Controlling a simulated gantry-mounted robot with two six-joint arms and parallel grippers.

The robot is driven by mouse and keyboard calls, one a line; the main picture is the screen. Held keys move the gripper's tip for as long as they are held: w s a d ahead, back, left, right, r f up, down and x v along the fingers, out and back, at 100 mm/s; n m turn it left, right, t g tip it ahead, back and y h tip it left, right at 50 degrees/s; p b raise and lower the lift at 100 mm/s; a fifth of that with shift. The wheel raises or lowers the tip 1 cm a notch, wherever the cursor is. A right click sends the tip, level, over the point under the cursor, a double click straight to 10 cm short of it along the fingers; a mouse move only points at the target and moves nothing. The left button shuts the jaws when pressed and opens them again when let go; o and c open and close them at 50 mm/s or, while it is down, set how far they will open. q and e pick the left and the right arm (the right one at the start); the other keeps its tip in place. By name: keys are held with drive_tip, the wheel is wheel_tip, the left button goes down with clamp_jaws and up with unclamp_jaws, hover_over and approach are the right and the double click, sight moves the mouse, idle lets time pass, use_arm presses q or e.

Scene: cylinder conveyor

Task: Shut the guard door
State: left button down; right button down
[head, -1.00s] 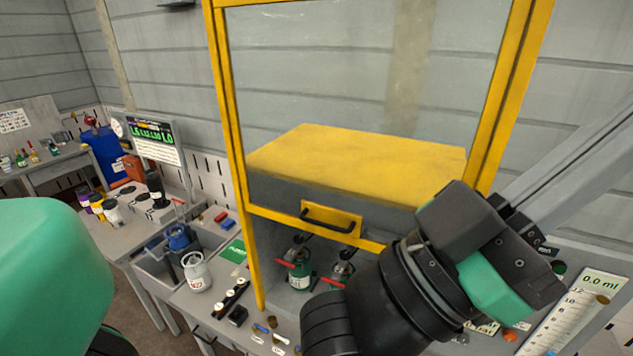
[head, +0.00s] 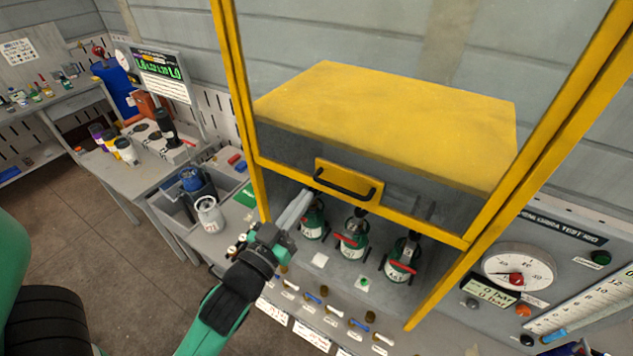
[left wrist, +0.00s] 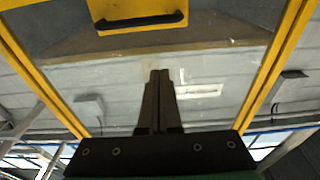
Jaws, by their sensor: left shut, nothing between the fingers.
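The guard door (head: 400,212) is a clear panel in a yellow frame. Its lower rail hangs above the bench, leaving an open gap below. A black bar handle (head: 345,183) sits on a yellow plate at the rail; it also shows at the top of the left wrist view (left wrist: 140,22). My left gripper (head: 305,195) is shut and empty, just left of and a little below the handle, apart from it. In the left wrist view its closed fingers (left wrist: 160,75) point up toward the door's lower edge. My right gripper is not in view.
Green gas cylinders (head: 352,235) with red levers stand under the door. A row of small valves and labels (head: 330,305) lies in front. A round gauge (head: 518,268) is at right. A white canister (head: 209,214) stands left of the yellow frame.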

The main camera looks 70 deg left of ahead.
sight(324, 184)
use_arm(q)
drive_tip(key=b+x, duration=0.3)
drive_tip(key=x, duration=0.7)
drive_tip(key=shift+s+d+f, duration=0.1)
drive_tip(key=shift+d+f, duration=0.1)
drive_tip(key=shift+f, duration=0.75)
drive_tip(key=shift+s+d+f, duration=0.15)
drive_tip(key=shift+d+f, duration=0.05)
drive_tip(key=shift+f, duration=0.8)
drive_tip(key=shift+f+b, duration=0.1)
drive_tip(key=shift+b, duration=0.2)
wheel_tip(324, 184, down, 56)
drive_tip(key=b, duration=4.9)
